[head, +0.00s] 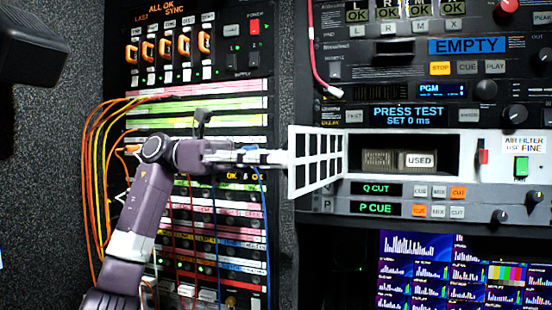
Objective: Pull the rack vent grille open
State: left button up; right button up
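The rack vent grille (308,160) is a white panel with dark square openings. It stands swung out to the left of the recess, with its right edge at the recess's left side. Behind it the recess (452,143) shows a grey filter block (378,160) and a block marked USED (419,160). My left gripper (284,157) reaches in from the left, its fingertips at the grille's free left edge. I cannot tell whether they touch or pinch it.
Orange and yellow cables (97,135) loop at the left, beside my arm. A pink cable (313,50) hangs above the grille. Monitors (430,270) are below.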

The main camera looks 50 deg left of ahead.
pick_arm(q)
jog(key=v, duration=1.2)
dwell(0.6)
